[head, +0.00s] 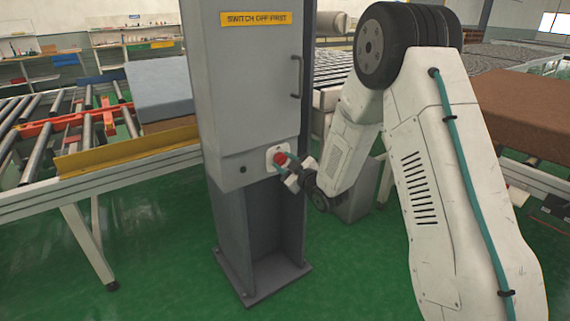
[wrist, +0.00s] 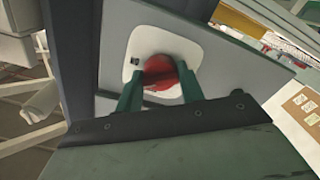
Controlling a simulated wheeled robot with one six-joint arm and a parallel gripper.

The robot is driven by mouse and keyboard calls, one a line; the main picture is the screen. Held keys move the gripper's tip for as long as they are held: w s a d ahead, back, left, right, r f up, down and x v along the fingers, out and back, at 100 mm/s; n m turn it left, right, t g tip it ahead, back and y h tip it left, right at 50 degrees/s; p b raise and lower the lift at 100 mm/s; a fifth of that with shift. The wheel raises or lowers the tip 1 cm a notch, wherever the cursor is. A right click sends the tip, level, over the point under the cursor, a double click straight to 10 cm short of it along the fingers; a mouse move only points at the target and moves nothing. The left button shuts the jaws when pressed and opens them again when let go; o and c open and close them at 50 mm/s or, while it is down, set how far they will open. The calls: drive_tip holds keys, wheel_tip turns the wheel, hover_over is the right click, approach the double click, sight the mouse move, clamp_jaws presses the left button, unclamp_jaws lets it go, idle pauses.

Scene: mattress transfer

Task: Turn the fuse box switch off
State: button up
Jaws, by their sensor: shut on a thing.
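The grey fuse box (head: 258,85) stands on a dark post, with a yellow label reading "SWITCH OFF FIRST" (head: 255,18) near its top. The red switch (head: 281,158) sits on a white plate (head: 273,152) at the lower right of the box front. My gripper (head: 288,168) is at the switch, its fingers shut on it. In the wrist view the two green fingers (wrist: 159,90) lie on either side of the red switch (wrist: 162,78), in front of the white plate (wrist: 150,48). The fingers hide part of the switch, so its exact angle is unclear.
A roller conveyor (head: 60,125) with a yellow edge rail (head: 125,153) stands left of the box. A brown block (head: 510,105) lies at the right. A grey box (head: 358,195) stands behind my arm. The green floor (head: 170,260) is clear at the front left.

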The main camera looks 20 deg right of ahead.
drive_tip(key=n, duration=0.5)
drive_tip(key=shift+n, duration=0.3)
drive_tip(key=n, duration=0.5)
drive_tip(key=shift+n, duration=0.3)
drive_tip(key=o, duration=1)
drive_tip(key=shift+s, duration=0.15)
drive_tip(key=v, duration=0.7)
drive_tip(key=shift+s, duration=0.25)
drive_tip(key=shift+d+r, duration=0.1)
